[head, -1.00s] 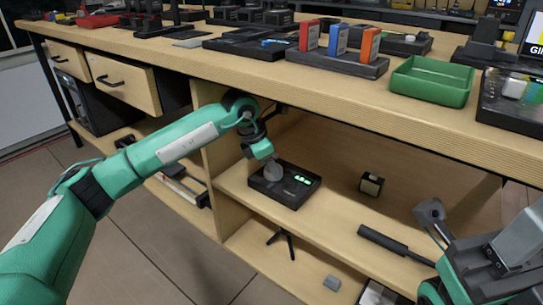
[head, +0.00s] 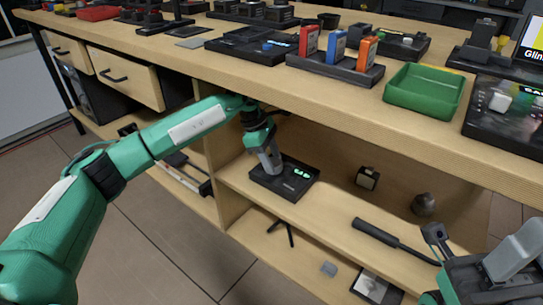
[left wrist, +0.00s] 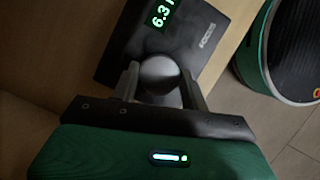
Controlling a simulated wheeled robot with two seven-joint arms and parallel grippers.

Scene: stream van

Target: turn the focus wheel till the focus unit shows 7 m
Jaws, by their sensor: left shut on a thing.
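The focus unit (head: 297,186) is a black box on the shelf under the bench, with green lit digits too small to read in the head view. In the left wrist view the focus unit (left wrist: 205,55) shows 6.3, with the end of its display cut off by the frame. The grey round focus wheel (left wrist: 160,75) sits between the fingers of my left gripper (left wrist: 160,88), which is shut on it. In the head view my left gripper (head: 270,162) covers the wheel. My right gripper (head: 437,238) is at the lower right, away from the unit; its opening is unclear.
A small dark block (head: 367,178) and a dark round object (head: 424,204) stand on the same shelf. A black-handled tool (head: 378,233) lies at the shelf's front. The bench top (head: 330,92) overhangs the shelf, and a vertical panel (head: 208,160) stands left of the unit.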

